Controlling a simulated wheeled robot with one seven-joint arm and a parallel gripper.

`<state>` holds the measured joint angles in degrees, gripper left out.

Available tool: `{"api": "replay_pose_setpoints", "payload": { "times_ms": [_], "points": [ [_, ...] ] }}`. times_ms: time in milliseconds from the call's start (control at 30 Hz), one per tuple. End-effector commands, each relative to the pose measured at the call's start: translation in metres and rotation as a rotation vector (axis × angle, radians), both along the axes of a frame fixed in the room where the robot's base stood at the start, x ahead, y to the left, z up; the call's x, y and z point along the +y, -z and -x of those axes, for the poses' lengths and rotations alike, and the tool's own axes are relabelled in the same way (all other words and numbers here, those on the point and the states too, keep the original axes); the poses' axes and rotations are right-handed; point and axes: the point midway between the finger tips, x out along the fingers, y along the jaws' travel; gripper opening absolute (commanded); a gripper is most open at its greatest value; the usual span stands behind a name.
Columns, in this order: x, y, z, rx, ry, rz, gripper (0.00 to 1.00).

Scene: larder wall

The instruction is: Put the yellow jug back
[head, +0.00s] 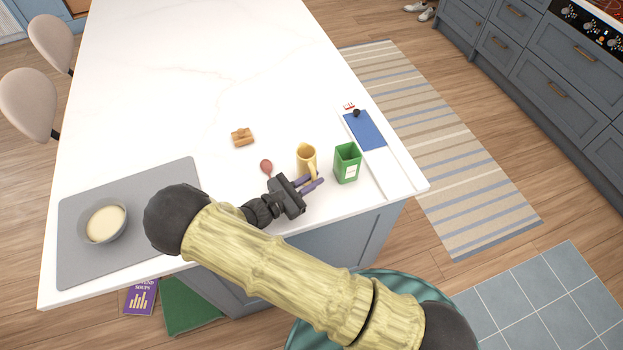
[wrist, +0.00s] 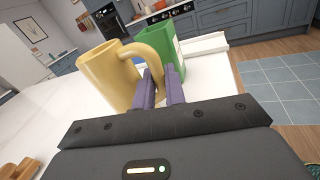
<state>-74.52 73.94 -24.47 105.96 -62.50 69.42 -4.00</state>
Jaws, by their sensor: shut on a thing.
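The yellow jug (head: 305,157) stands on the white island top near its front right part, with its handle toward my gripper. In the wrist view the jug (wrist: 106,78) fills the upper left, and its curved handle reaches the purple fingers. My gripper (head: 314,183) is shut on the jug's handle, its fingers (wrist: 163,88) close together around it. The jug looks upright in the head view. I cannot tell whether its base touches the island top.
A green open box (head: 346,163) stands just right of the jug. A blue clipboard (head: 365,130) lies on a white tray behind it. A brown wooden block (head: 242,137) and a reddish spoon-like thing (head: 266,166) lie left. A bowl (head: 104,223) sits on a grey mat (head: 168,178).

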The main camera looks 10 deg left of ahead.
Motion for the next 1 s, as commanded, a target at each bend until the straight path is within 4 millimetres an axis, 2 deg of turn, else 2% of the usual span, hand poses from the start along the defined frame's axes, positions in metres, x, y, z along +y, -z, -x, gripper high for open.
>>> {"api": "replay_pose_setpoints", "payload": {
  "times_ms": [467, 500, 567, 600, 1000],
  "points": [
    [-0.0002, 0.0069, -0.0001, -0.002, 0.001, -0.001, 0.0],
    [-0.0001, 0.0064, 0.0, -0.001, 0.001, -0.001, 0.2],
    [-0.0002, 0.0063, 0.0001, -0.001, 0.001, -0.001, 0.32],
    [-0.0002, 0.0063, 0.0001, -0.001, 0.001, -0.001, 0.34],
    [0.0026, 0.0036, 0.0021, 0.001, -0.001, -0.002, 0.34]
  ]
}}
